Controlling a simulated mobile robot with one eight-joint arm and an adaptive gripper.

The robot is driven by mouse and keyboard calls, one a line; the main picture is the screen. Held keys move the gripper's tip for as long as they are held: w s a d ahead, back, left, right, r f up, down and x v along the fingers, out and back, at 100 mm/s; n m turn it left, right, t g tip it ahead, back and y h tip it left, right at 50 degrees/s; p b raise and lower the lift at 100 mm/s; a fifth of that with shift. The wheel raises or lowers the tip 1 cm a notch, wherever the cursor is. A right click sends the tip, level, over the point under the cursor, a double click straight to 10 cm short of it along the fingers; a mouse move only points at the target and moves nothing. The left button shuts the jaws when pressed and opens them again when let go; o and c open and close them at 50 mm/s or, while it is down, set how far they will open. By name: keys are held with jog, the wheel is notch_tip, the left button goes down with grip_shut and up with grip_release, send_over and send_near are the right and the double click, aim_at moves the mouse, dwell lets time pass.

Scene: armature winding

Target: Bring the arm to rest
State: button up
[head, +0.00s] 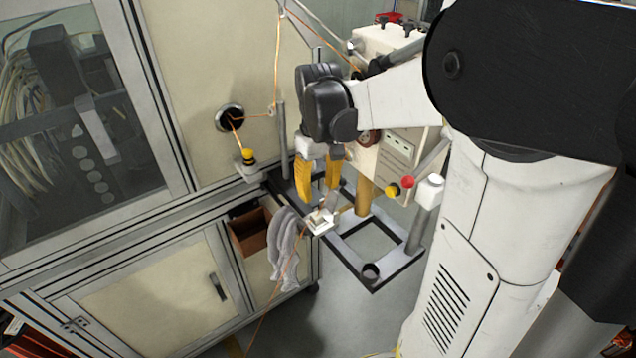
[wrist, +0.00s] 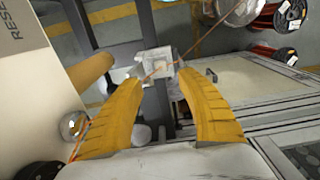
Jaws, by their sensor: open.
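My gripper (head: 319,185) has two yellow fingers and points down beside the machine cabinet. In the wrist view the gripper (wrist: 162,92) is open, with a clear gap between its fingers. A small silver block (head: 321,219) lies just below the fingertips in the head view. In the wrist view the same block (wrist: 156,66) sits just beyond the fingertips, with an orange wire across it. I cannot tell whether the fingers touch it. My white arm reaches in from the right in the head view.
A cream cabinet (head: 209,64) stands at the left, with a brown open box (head: 248,236) and a grey cloth (head: 286,246) at its corner. A control box with red and yellow knobs (head: 400,150) stands close behind my gripper. Wire spools (wrist: 272,54) show in the wrist view.

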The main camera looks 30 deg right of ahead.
jog(key=shift+a+r, duration=0.1)
jog(key=shift+r, duration=0.8)
jog(key=s+a+f+t+b, duration=0.3)
jog(key=s+a+b, duration=0.2)
jog(key=a, duration=0.1)
jog(key=s+a+f+t+b, duration=0.3)
jog(key=s+a+t+b, duration=0.1)
jog(key=a, duration=0.3)
jog(key=shift+s+f+b, duration=0.3)
jog(key=shift+s+b, duration=0.15)
jog(key=shift+s, duration=0.05)
jog(key=shift+c, duration=0.4)
